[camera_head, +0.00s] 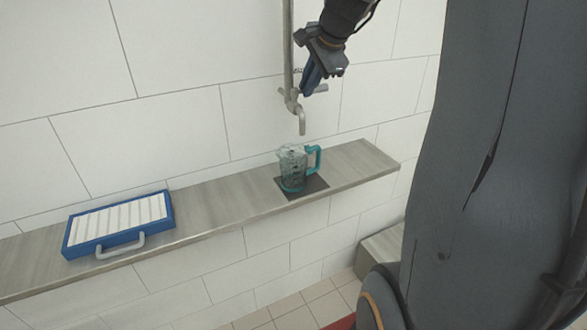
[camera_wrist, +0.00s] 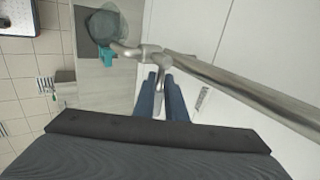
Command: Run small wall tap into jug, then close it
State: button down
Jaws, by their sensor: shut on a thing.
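The small wall tap (camera_head: 293,103) hangs on a metal pipe, its curved spout pointing down above the jug. My gripper (camera_head: 310,84) is at the tap's right side, coming from above. In the wrist view my gripper (camera_wrist: 162,84) has its blue fingers on both sides of the tap's metal lever (camera_wrist: 159,93), shut on it. The clear jug (camera_head: 291,170) with a teal handle stands upright under the spout, handle to the right. I see no stream between spout and jug; I cannot tell the level inside. The jug also shows in the wrist view (camera_wrist: 104,24).
The jug stands on a dark square mat (camera_head: 317,184) on a narrow grey shelf (camera_head: 222,218). A blue-framed tray (camera_head: 119,245) with a grey handle lies at the shelf's left. The shelf between them is bare. The tiled wall is close behind the tap.

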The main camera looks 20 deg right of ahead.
jog(key=c, duration=1.7)
grip_release()
jog(key=shift+w, duration=0.1)
jog(key=shift+b+v, duration=1.15)
jog(key=shift+v, duration=2.8)
